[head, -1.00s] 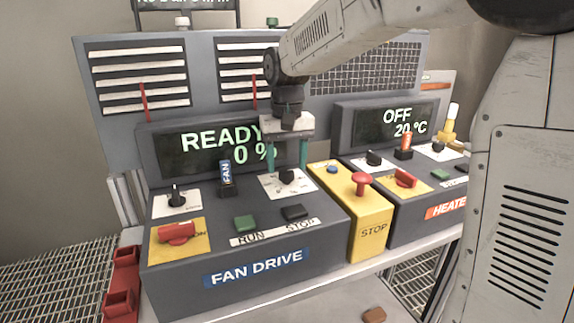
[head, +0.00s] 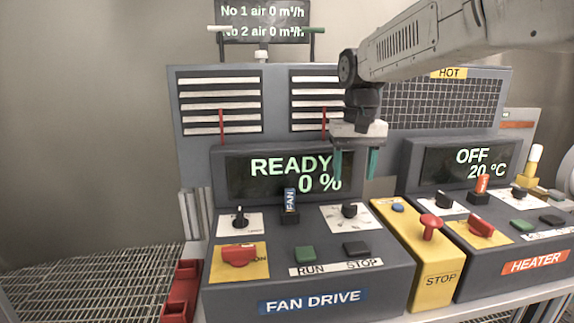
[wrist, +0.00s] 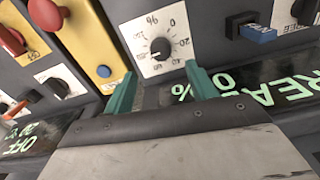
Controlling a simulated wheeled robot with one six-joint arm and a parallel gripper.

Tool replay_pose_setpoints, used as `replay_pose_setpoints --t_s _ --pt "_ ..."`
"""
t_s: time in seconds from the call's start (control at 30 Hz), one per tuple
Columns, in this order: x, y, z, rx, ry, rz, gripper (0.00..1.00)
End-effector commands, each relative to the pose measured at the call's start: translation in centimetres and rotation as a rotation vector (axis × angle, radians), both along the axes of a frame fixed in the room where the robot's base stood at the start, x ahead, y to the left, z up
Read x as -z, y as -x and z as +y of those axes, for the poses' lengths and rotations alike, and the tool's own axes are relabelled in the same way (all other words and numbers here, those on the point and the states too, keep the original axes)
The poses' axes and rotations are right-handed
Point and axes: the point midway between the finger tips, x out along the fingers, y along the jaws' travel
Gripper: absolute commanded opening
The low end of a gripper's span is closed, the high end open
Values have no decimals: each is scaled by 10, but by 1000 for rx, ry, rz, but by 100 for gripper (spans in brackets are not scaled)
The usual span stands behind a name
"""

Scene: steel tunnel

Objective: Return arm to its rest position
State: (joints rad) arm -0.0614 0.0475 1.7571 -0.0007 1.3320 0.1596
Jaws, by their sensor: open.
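My gripper (head: 355,164) is open and empty, its two green fingers pointing down in front of the right part of the fan drive display (head: 280,174), which reads READY 0 %. The black percent knob (head: 349,210) on its white dial plate stands below the fingers, apart from them. In the wrist view, the fingers (wrist: 162,90) are spread, with the percent knob (wrist: 160,48) beyond the gap between them. My arm reaches in from the upper right of the head view.
The fan drive console (head: 230,293) has a red switch (head: 240,255), a green RUN button (head: 305,255) and a FAN key tag (head: 290,200). Right of it are a yellow STOP box (head: 440,262) and the heater console (head: 520,285), display OFF 20 °C. Open space lies left, above the grating (head: 90,285).

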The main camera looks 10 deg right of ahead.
Motion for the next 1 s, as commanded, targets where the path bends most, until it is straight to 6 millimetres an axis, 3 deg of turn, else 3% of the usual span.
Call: replay_pose_setpoints --t_s 0.07,0.17,0.5,0.7,0.83,1.0 --pt "17 12 -1 -18 2 32 57" --pt "30 48 -5 -46 3 52 57" --pt "61 206 -22 -107 2 23 57" --pt "85 278 -28 -112 4 -29 57" --pt "91 300 -30 -103 6 -67 57" --pt "85 305 -31 -97 9 -108 57"
